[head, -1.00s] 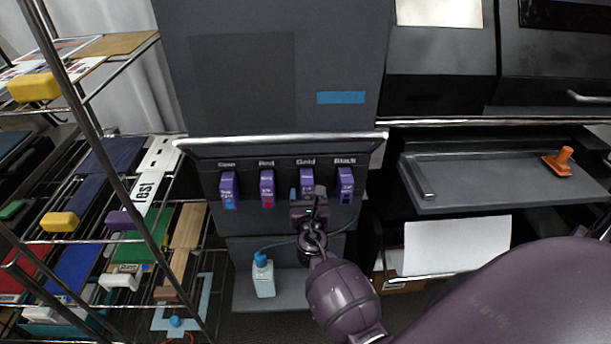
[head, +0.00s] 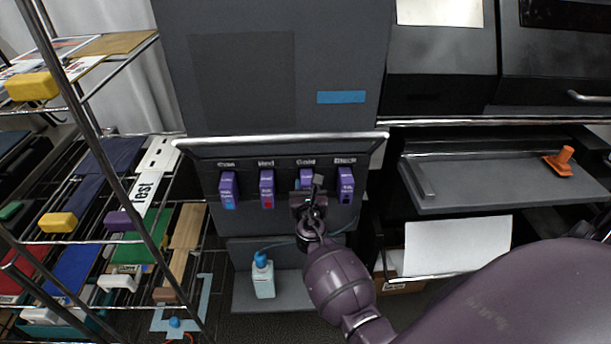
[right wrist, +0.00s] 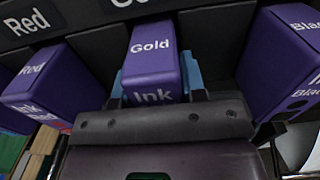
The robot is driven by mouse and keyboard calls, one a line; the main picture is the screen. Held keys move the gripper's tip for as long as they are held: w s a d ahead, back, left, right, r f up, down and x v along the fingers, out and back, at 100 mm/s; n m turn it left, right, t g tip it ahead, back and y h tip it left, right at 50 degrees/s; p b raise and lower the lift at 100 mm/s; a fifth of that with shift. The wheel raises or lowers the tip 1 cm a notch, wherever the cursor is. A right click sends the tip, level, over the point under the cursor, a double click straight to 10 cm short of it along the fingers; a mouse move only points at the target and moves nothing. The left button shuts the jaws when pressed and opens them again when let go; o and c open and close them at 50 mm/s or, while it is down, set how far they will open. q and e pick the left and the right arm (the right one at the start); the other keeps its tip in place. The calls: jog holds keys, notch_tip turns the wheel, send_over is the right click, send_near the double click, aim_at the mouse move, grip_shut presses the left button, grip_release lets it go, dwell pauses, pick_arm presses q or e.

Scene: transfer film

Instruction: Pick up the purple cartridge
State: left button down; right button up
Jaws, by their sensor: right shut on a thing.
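Several purple cartridges sit in a row in the dark machine's slots, labelled Cyan, Red, Gold and Black. The Gold cartridge (head: 306,175) is third from the left. My right gripper (head: 308,193) is at its front and hides its lower part. In the right wrist view the Gold cartridge (right wrist: 151,60) is between the blue-padded fingers of my gripper (right wrist: 156,85), which is shut on it. It is still in its slot. The Cyan cartridge (head: 228,189), Red cartridge (head: 267,188) and Black cartridge (head: 345,185) stand untouched. My left gripper is not in view.
A white bottle with a blue cap (head: 263,278) stands on the ledge below the slots. A wire rack (head: 87,130) with coloured items is at left. A grey tray (head: 490,180) with an orange-handled tool (head: 560,162) is at right.

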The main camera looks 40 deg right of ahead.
jog(key=shift+r, duration=0.1)
grip_shut()
jog(key=shift+r, duration=0.2)
jog(key=shift+s+r, duration=0.1)
jog(key=shift+s, duration=0.05)
jog(key=v, duration=1.7)
jog(key=shift+s+a, duration=0.15)
jog(key=shift+s, duration=0.2)
